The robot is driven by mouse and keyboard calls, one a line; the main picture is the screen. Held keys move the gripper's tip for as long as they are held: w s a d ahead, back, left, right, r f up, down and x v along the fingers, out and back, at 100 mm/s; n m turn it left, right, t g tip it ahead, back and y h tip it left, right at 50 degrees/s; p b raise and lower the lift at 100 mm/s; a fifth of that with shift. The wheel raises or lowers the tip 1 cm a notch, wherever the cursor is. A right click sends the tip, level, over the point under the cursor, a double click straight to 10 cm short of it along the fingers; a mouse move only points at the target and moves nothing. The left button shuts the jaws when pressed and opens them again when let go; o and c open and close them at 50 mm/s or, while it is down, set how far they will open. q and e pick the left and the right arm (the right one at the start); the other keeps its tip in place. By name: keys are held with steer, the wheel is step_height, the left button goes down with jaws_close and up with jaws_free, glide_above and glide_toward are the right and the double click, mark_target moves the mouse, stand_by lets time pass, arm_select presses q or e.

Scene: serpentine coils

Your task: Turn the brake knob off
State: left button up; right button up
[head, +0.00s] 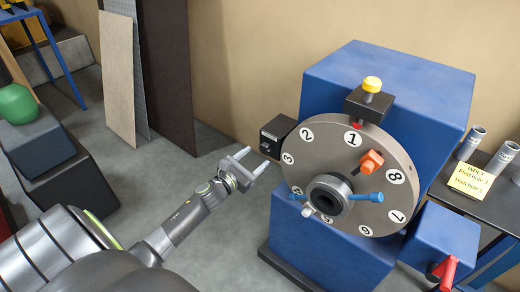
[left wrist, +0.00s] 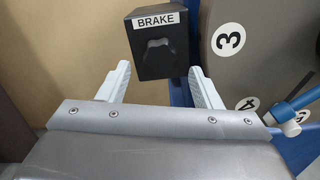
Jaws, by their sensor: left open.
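The brake box (head: 276,135) is a small black box on the left side of the blue machine. In the left wrist view the box (left wrist: 163,68) carries a white BRAKE label (left wrist: 156,21), and a dark knob (left wrist: 156,50) stands out on its face. The knob's exact setting is hard to read. My left gripper (head: 256,160) is open and empty, just in front of and below the box. In the left wrist view its two fingers (left wrist: 153,88) point at the box, one to each side, apart from the knob. My right gripper is not in view.
A grey numbered dial (head: 330,150) with an orange pointer (head: 371,161) and blue handles (head: 369,197) is right of the box. A blue box with a red lever (head: 445,271) stands lower right. Panels (head: 165,75) lean on the wall behind. Floor around my left arm is clear.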

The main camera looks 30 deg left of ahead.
mark_target(263, 151)
arm_select(q)
steer(key=shift+w+d, duration=0.15)
steer(key=shift+w, duration=1.65)
steer(key=c, duration=1)
